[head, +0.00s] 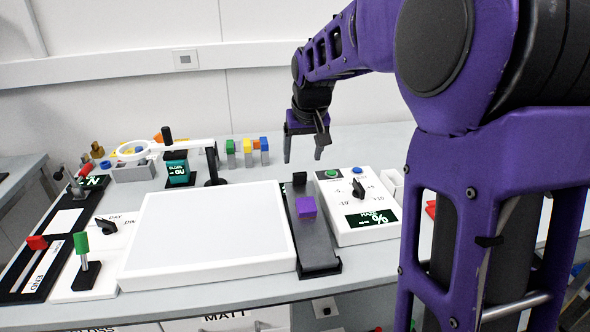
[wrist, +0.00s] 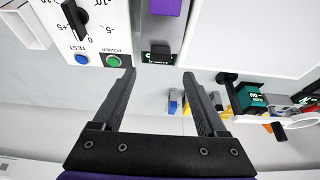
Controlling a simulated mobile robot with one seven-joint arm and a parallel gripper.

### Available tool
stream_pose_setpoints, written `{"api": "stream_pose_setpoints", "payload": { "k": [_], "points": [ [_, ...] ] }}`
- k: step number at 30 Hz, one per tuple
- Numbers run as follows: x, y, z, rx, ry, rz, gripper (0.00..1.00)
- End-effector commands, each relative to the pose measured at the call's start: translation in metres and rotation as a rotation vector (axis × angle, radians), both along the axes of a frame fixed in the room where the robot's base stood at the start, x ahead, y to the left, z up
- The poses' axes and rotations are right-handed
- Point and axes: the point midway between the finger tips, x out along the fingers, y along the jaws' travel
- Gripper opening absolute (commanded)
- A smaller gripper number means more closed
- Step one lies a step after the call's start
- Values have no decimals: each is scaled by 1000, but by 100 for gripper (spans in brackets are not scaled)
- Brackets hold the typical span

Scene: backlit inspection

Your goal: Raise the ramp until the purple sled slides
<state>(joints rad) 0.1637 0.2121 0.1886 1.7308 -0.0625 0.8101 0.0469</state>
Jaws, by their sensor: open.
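The purple sled (head: 306,207) sits on the dark ramp (head: 318,250), towards its far end. The sled also shows at the top edge of the wrist view (wrist: 166,7). The ramp looks flat or nearly so, and a black upright tab (head: 299,179) stands at its far end, also seen in the wrist view (wrist: 159,54). My gripper (head: 303,154) is open and empty, above and beyond the far end. In the wrist view its fingertips (wrist: 158,75) point towards that tab, with a gap between them. I cannot tell its exact height.
A white control box (head: 352,203) with a knob, a green button, a blue button and a display stands right of the ramp. A large white panel (head: 210,235) lies left of it. Several coloured blocks (head: 248,150) and a ring magnifier (head: 133,150) stand behind.

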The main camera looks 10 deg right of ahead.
Motion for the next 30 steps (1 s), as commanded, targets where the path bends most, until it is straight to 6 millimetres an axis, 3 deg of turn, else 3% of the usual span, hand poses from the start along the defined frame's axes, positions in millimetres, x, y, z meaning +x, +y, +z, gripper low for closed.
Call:
{"api": "stream_pose_setpoints", "payload": {
  "k": [3,9,23,30],
  "points": [
    [10,0,-27,2,4,1,75],
    [22,0,-54,1,2,0,75],
    [27,0,-65,1,0,0,75],
    [27,0,-65,1,0,0,34]
  ]
}}
